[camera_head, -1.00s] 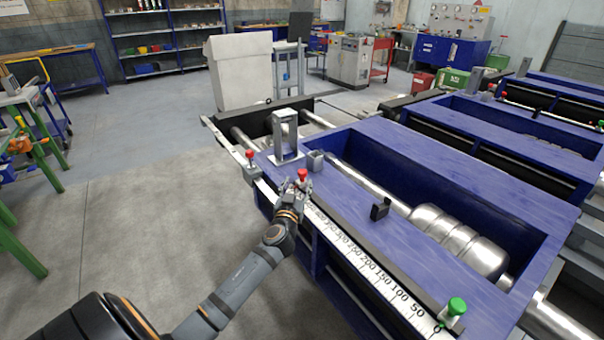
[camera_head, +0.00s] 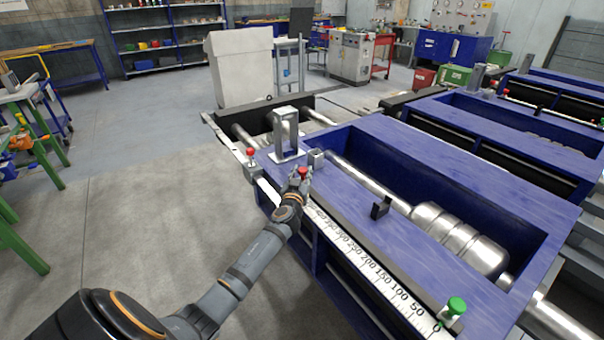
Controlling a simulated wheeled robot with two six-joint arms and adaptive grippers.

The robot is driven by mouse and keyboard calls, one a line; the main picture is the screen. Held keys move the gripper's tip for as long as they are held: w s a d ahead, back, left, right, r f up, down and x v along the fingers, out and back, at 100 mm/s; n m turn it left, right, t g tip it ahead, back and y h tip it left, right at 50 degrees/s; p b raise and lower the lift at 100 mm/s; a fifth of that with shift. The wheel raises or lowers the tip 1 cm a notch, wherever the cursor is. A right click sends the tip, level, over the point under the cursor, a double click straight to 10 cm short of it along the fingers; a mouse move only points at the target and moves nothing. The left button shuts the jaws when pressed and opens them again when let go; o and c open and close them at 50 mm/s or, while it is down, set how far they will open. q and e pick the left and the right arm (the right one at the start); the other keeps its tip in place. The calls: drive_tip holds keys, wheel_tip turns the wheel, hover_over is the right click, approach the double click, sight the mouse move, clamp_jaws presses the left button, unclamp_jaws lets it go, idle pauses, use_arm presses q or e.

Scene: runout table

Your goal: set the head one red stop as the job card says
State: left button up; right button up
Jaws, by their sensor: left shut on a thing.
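A red-knobbed stop (camera_head: 303,172) sits on the white scale rail (camera_head: 385,282) along the front of the nearest blue table. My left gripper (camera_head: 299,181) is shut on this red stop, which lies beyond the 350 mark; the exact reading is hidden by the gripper. A second red-knobbed stop (camera_head: 250,155) stands farther up the rail, near its far end. A green-knobbed stop (camera_head: 455,307) stands at the zero end. I cannot see a job card I can read. My right gripper is not in view.
The blue table (camera_head: 345,195) carries an upright metal bracket (camera_head: 286,135), a small grey block (camera_head: 316,158) and a black block (camera_head: 380,208). A metal bar with a thick ribbed part (camera_head: 455,240) lies in its trough.

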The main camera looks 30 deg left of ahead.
use_arm(q)
clamp_jaws()
drive_tip(key=shift+s+d+f, duration=0.15)
drive_tip(key=shift+d, duration=0.2)
drive_tip(key=b, duration=0.3)
hover_over(320, 202)
drive_tip(key=shift+s, duration=0.1)
drive_tip(key=o, duration=0.9)
unclamp_jaws()
drive_tip(key=shift+o, duration=0.2)
